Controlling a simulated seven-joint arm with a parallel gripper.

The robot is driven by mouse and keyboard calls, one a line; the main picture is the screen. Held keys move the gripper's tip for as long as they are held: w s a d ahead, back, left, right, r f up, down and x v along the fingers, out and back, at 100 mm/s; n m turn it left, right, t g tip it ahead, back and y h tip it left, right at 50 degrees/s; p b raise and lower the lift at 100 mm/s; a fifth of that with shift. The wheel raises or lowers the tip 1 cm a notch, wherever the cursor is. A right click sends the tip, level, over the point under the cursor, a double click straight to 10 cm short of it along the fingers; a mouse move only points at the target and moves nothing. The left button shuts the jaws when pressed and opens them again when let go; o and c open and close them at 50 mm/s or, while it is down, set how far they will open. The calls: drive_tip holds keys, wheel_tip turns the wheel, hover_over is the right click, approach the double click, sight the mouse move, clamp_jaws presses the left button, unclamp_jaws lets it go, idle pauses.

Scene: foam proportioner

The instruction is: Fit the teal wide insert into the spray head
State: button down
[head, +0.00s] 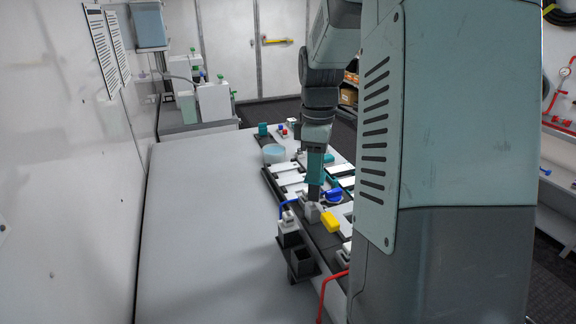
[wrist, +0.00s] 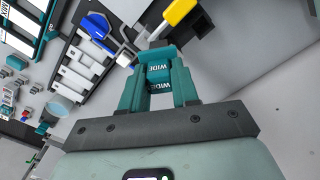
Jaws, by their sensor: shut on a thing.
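The teal wide insert (wrist: 155,72), lettered WIDE, is between the fingers of my gripper (wrist: 158,80) in the wrist view. My gripper is shut on it. In the head view my gripper (head: 314,188) points down over a grey part (head: 310,212) that looks like the spray head, with the yellow piece beside it. In the wrist view the grey part (wrist: 146,40) shows just beyond the insert, mostly hidden by it. I cannot tell whether the insert touches it or sits in it.
A yellow piece (head: 330,222) and a blue part (head: 333,196) are close to my gripper. White trays (head: 290,179) and a pale blue round container (head: 274,153) lie farther back. A red hose (head: 325,290) is at the front. The grey table top (head: 200,220) is clear at left.

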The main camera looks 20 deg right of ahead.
drive_tip(key=s+d+f+n, duration=0.2)
drive_tip(key=d+f+n, duration=0.4)
drive_tip(key=d, duration=0.4)
drive_tip(key=shift+s+d+f+n, duration=0.15)
drive_tip(key=shift+d+f+n, duration=0.1)
drive_tip(key=shift+n, duration=0.35)
drive_tip(key=shift+f, duration=0.15)
drive_tip(key=shift+f, duration=0.7)
drive_tip(key=shift+f, duration=0.15)
drive_tip(key=shift+f, duration=2.05)
